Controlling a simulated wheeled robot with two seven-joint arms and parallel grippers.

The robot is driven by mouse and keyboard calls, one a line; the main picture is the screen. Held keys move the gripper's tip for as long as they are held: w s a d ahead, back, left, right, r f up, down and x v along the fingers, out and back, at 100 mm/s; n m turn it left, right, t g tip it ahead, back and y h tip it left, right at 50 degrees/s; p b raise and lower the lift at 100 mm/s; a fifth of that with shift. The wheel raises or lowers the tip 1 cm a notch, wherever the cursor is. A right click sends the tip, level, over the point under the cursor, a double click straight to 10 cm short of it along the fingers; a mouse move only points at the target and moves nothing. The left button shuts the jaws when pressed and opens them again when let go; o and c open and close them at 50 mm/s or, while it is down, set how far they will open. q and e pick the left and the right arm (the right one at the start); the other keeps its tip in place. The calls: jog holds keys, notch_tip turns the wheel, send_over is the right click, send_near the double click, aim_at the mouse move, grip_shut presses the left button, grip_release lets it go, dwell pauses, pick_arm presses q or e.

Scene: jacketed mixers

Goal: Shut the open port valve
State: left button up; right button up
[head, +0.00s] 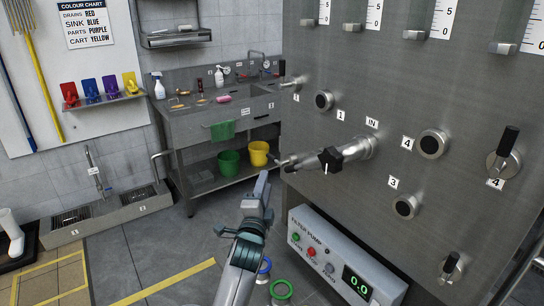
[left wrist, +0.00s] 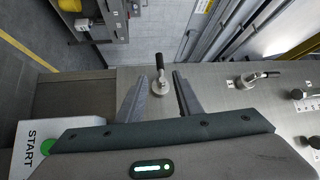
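The steel panel (head: 385,85) carries numbered ports and valves. A valve with an upright black lever (head: 507,143) sits by a label 4 at the right; another black-levered valve (head: 450,264) is low down. A black knob (head: 330,160) is on the pipe marked IN. My left gripper (head: 262,185) is left of the panel, apart from these. In the left wrist view its fingers (left wrist: 160,92) are open and empty, with a black-handled valve (left wrist: 160,72) beyond the gap. A second valve (left wrist: 258,77) there has its handle lying sideways. Which valve is open I cannot tell. My right gripper is out of view.
A white filter pump box (head: 340,262) stands below the panel. A steel sink bench (head: 215,120) with green and yellow buckets (head: 258,153) underneath is at the back. A floor sink (head: 105,208) is at the left.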

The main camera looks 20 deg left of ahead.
aim_at(272, 158)
pick_arm(q)
jog(key=w+p, duration=0.1)
jog(key=w, duration=0.3)
jog(key=w+a+r+p, duration=0.1)
jog(key=w, duration=0.3)
jog(key=w+p, duration=0.1)
jog(key=w, duration=0.4)
jog(key=shift+w+a+r, duration=0.1)
jog(key=shift+a+r, duration=0.3)
grip_shut()
